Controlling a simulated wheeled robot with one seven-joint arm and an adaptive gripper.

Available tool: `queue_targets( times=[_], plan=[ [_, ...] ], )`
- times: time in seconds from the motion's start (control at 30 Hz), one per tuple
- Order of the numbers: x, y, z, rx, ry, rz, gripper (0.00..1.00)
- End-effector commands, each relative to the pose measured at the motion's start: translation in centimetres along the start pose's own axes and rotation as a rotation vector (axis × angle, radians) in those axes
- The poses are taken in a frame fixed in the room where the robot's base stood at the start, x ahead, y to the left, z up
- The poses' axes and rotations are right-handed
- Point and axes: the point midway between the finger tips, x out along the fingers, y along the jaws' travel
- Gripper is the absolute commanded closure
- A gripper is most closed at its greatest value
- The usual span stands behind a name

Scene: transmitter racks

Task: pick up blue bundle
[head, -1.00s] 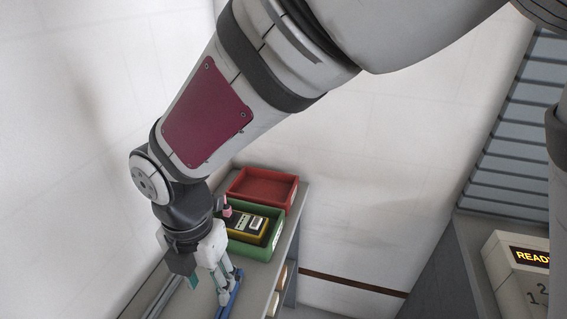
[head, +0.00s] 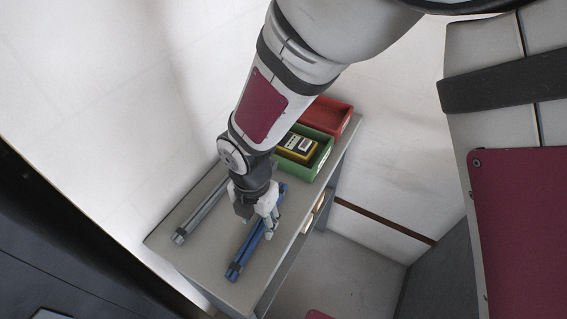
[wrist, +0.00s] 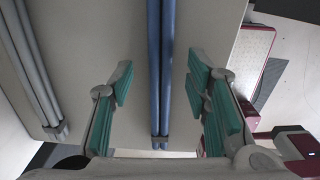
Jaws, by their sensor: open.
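The blue bundle (head: 243,255) is a set of long blue rods with a dark band near its end, lying lengthwise on the grey bench top. In the wrist view the blue bundle (wrist: 160,60) runs between the two teal-padded fingers of my gripper (wrist: 166,105). The fingers are spread apart with a gap on both sides of it. In the head view my gripper (head: 258,222) is over the bundle's middle, which it partly hides. I cannot tell the exact height of the fingertips above the bench.
A grey bundle (head: 200,212) lies to the left on the bench (head: 205,245). A green bin (head: 318,163) holding a yellow device (head: 297,147) and a red bin (head: 340,117) stand at the far end. A wall borders the bench's left side.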

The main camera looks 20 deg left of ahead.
Motion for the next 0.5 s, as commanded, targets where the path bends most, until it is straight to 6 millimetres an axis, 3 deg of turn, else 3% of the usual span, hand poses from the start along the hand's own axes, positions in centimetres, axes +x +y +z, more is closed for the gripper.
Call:
queue_targets(
  times=[0.13, 0.37, 0.5],
  plan=[
    [1.30, -0.05, 0.03, 0.001, 0.000, -0.001, 0.56],
    [1.47, -0.03, 0.09, 0.002, 0.000, 0.001, 0.56],
    [1.45, -0.03, 0.10, 0.002, 0.000, 0.001, 0.84]
  ],
)
